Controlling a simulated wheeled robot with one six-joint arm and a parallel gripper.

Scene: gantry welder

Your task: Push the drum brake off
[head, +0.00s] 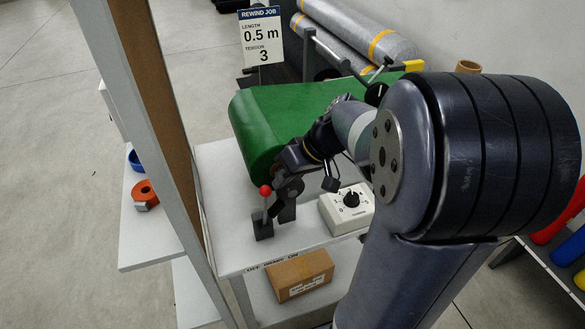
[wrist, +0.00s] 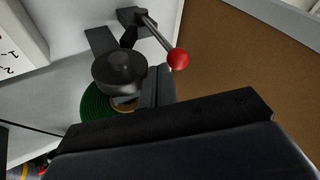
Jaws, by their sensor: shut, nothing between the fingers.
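The drum brake is a small lever (head: 264,207) with a red ball knob (head: 265,191), rising from a dark base (head: 262,229) on the white bench top. In the wrist view its rod (wrist: 156,34) slants from the dark base (wrist: 134,16) to the red knob (wrist: 178,58). My gripper (head: 275,209) is shut and empty, low and just right of the lever in the head view. In the wrist view my gripper (wrist: 157,84) is close beside the red knob; I cannot tell whether they touch.
The green roll (head: 262,115) lies behind my gripper. A white dial box (head: 346,209) stands to the right on the bench. A brown upright panel (head: 155,90) stands close left of the lever. A cardboard box (head: 300,275) sits on the shelf below.

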